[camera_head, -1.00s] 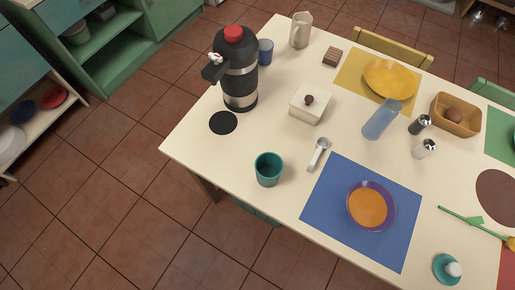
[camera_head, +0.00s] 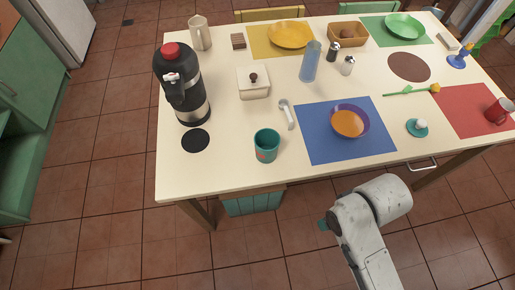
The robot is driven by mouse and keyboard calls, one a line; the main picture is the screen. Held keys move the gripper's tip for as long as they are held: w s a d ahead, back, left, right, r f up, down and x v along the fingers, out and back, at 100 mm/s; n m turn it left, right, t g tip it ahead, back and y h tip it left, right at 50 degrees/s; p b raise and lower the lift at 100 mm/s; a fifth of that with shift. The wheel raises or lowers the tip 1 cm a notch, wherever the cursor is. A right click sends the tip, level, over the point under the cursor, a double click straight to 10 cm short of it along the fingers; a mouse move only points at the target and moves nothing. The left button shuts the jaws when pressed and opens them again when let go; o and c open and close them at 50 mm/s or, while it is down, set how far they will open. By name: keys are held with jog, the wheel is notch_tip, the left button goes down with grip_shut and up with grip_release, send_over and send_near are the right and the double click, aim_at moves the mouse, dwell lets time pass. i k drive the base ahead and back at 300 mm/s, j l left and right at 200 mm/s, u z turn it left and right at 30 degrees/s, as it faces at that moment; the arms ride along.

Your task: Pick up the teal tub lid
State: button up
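The teal tub lid (camera_head: 417,128) is a small round teal piece with a pale knob. It lies on the cream tabletop near the front edge, between the blue mat and the red mat. An open teal tub (camera_head: 266,146) stands apart from it, to the left of the blue mat. My pale arm rises from the bottom of the picture, in front of the table and below the lid. I cannot make out my gripper's fingers in this view. Nothing covers the lid.
A spoon (camera_head: 287,114) lies near the tub. A yellow flower (camera_head: 434,88) lies behind the lid; a red mug (camera_head: 498,110) stands right. A drawer handle (camera_head: 422,164) sticks out below the table edge.

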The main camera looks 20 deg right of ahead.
aim_at(417, 128)
jog(key=l+z, duration=0.1)
jog(key=z, duration=0.25)
jog(key=l+z, duration=0.15)
jog(key=z, duration=0.25)
jog(key=l+z, duration=0.15)
jog(key=z, duration=0.2)
